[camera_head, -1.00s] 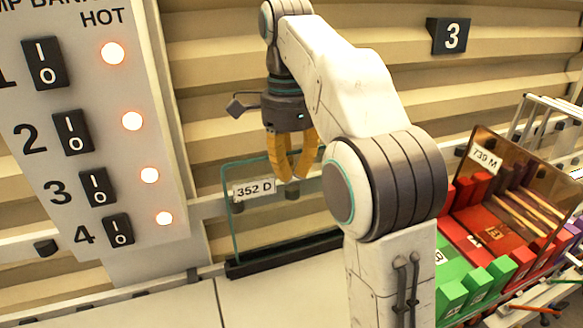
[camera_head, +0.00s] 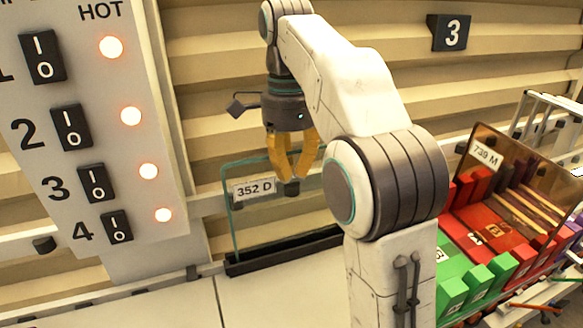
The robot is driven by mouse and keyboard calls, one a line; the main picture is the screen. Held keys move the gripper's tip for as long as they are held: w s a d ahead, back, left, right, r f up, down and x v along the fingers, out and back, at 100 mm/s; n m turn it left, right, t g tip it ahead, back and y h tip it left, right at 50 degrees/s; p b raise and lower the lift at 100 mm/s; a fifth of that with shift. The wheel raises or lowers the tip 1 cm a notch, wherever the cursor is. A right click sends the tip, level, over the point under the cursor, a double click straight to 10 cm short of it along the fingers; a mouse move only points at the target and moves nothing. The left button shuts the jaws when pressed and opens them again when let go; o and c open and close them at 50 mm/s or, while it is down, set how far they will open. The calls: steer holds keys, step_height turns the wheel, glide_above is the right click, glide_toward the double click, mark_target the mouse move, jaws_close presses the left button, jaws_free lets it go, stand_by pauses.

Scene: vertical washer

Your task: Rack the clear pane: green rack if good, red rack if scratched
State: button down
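The clear pane (camera_head: 252,216) stands upright with a "352 D" label on its left part and greenish edges. Its lower edge sits in a long black holder (camera_head: 283,250) on the pale counter. My gripper (camera_head: 292,178) points down over the pane's top edge. Its yellow fingers reach below that edge and their tips come together on the pane. The pane's right part is hidden behind my arm. I see no clear scratch on the visible glass. The red rack (camera_head: 485,237) and the green rack (camera_head: 463,285) are at the right, partly hidden.
An amber pane (camera_head: 520,170) labelled "739 M" stands over the red rack. A switch panel (camera_head: 100,150) with several lit lamps fills the left. A rail runs along the ribbed wall behind the pane. A "3" sign (camera_head: 450,35) hangs at upper right. The front counter is clear.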

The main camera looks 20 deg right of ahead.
steer(key=shift+w+p, duration=0.5)
steer(key=shift+p, duration=0.05)
stand_by(0.8)
steer(key=c, duration=1.3)
jaws_free()
steer(key=shift+c, duration=0.2)
